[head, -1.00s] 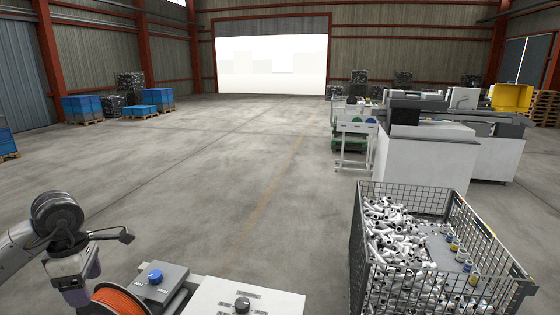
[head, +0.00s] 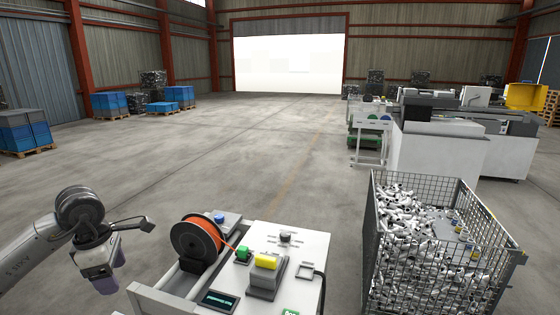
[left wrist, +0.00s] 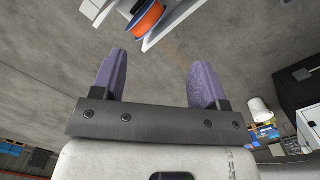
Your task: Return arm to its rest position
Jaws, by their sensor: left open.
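My left gripper (head: 110,277) hangs at the lower left of the head view, left of the white workstation and apart from it. In the left wrist view its two purple fingers (left wrist: 158,82) are spread wide with nothing between them. Bare concrete floor shows between and around the fingers. The left arm (head: 30,250) comes in from the lower left edge. My right gripper is not in the head view.
A wire mesh crate (head: 375,235) of white fittings stands to the right. The open floor (head: 220,150) beyond is clear.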

